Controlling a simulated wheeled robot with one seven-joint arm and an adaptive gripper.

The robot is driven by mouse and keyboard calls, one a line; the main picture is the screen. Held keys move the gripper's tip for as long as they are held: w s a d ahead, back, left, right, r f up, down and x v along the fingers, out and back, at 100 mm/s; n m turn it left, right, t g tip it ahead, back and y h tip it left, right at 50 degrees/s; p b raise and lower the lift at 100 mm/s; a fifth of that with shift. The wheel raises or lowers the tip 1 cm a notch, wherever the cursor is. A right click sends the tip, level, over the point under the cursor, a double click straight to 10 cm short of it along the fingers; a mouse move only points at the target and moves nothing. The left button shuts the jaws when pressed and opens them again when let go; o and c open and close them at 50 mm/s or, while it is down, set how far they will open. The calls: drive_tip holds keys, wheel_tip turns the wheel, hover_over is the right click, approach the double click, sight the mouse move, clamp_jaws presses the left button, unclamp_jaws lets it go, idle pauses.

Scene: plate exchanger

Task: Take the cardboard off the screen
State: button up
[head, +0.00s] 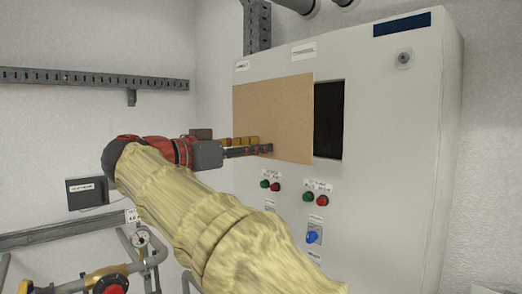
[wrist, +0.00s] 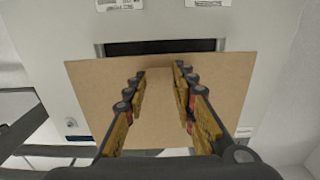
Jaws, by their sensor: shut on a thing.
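The brown cardboard (head: 272,105) is a flat sheet in front of the white cabinet's dark screen (head: 328,120). It hides the left part of the screen; a dark strip shows to its right. My gripper (head: 268,148) is at the cardboard's lower part, coming from the left. In the wrist view, my gripper's two fingers (wrist: 158,72) are over the cardboard (wrist: 90,85), shut on a raised part of it between them. A dark strip of the screen (wrist: 165,46) shows beyond the cardboard's edge there. Whether the cardboard touches the cabinet cannot be told.
The white cabinet (head: 400,150) has green, red and blue buttons (head: 313,237) below the screen. A grey rail (head: 95,79) runs along the left wall. Pipes with a gauge (head: 141,238) and a red-and-yellow valve (head: 110,285) stand at lower left.

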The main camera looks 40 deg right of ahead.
drive_tip(key=a, duration=0.3)
drive_tip(key=shift+s, duration=0.1)
idle(0.4)
drive_tip(key=d+p, duration=0.1)
drive_tip(key=d, duration=0.4)
drive_tip(key=shift+d, duration=0.3)
drive_tip(key=shift+w+d, duration=0.25)
drive_tip(key=shift+d, duration=0.4)
